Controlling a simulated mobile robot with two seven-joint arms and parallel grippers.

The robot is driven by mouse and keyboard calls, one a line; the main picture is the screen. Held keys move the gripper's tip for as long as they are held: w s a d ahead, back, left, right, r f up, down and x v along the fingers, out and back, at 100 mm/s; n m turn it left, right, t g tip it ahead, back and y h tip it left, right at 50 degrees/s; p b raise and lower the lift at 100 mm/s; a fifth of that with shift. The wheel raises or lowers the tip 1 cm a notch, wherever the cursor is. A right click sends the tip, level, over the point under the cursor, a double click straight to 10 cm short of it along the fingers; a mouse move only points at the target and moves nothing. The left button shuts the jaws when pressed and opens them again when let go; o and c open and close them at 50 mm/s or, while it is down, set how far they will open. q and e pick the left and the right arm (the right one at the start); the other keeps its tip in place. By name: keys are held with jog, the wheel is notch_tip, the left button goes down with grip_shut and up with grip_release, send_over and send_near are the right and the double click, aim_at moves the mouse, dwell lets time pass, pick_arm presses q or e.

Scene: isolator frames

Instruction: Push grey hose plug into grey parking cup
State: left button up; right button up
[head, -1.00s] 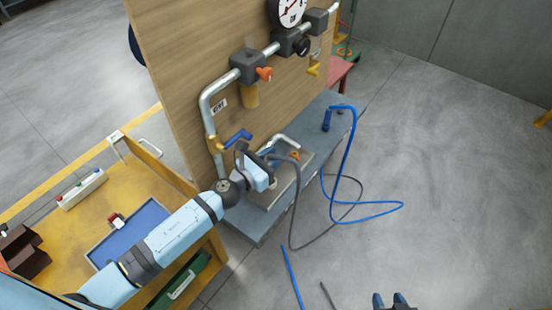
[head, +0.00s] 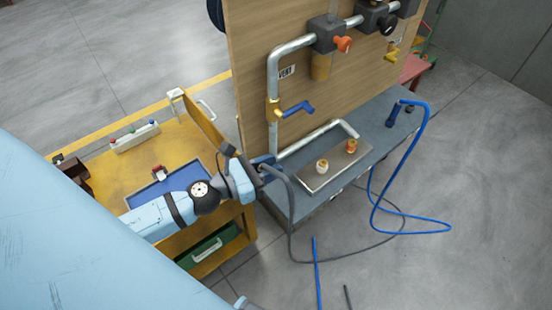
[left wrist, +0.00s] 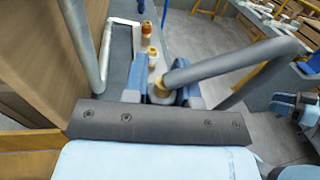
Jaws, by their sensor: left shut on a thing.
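My left gripper (head: 268,165) is shut on the grey hose plug, left of the metal plate. In the left wrist view, the plug's brass end (left wrist: 162,92) shows between the fingers (left wrist: 164,97), with the grey hose (left wrist: 225,66) running up to the right. The hose (head: 291,215) also hangs off the bench in the head view. My right gripper is at most partly seen in the left wrist view (left wrist: 284,103).
The plate (head: 318,183) carries a cream fitting (head: 322,168) and an orange one (head: 351,147). A bent pipe (head: 318,135) and a blue valve handle (head: 298,109) are close by. The blue hose (head: 377,190) loops to the floor. A yellow cart (head: 115,175) stands left.

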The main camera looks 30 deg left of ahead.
jog(key=shift+d, duration=0.1)
notch_tip(320, 180, up, 3)
jog(key=p, duration=0.3)
jog(key=shift+r, duration=0.2)
dwell(0.4)
